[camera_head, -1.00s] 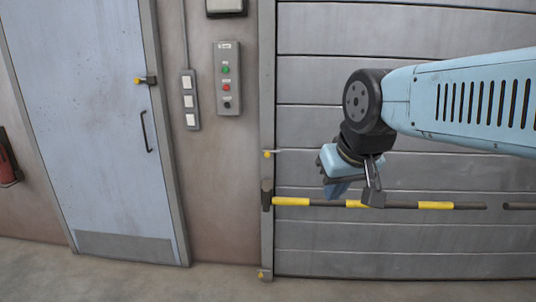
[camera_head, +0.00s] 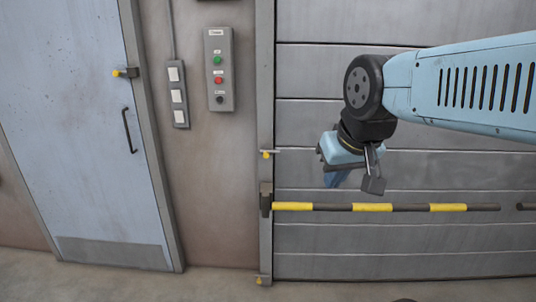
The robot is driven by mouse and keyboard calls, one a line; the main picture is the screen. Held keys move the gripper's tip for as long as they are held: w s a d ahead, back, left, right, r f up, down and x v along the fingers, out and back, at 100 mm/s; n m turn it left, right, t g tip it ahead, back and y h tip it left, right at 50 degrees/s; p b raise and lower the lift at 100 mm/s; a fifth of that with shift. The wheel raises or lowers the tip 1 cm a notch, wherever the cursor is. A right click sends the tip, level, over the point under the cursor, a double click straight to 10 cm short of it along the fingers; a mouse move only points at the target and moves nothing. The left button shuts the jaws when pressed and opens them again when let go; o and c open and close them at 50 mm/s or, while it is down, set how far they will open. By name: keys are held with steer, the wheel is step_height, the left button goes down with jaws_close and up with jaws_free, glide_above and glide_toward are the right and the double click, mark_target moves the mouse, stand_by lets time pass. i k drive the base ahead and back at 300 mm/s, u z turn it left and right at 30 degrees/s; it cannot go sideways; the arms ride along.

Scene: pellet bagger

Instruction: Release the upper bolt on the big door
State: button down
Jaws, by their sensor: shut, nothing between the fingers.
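The big door (camera_head: 420,125) is a grey door of wide horizontal panels filling the right half of the view. Its upper bolt (camera_head: 266,154) is a small yellow knob with a thin pale bar at the door's left edge, the bar reaching onto the panel. A lower bolt (camera_head: 261,280) of the same kind sits near the floor. My gripper (camera_head: 337,178) hangs in front of the door, to the right of the upper bolt and slightly lower in the picture, apart from it. Its fingers point down, look closed and hold nothing.
A black and yellow bar (camera_head: 372,207) crosses the door below my gripper, from a dark bracket (camera_head: 265,199). A button panel (camera_head: 219,69) and switches (camera_head: 178,95) are on the wall. A blue door (camera_head: 75,120) stands left.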

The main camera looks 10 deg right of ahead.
mark_target(266, 152)
steer(key=z, duration=0.45)
steer(key=i, duration=1)
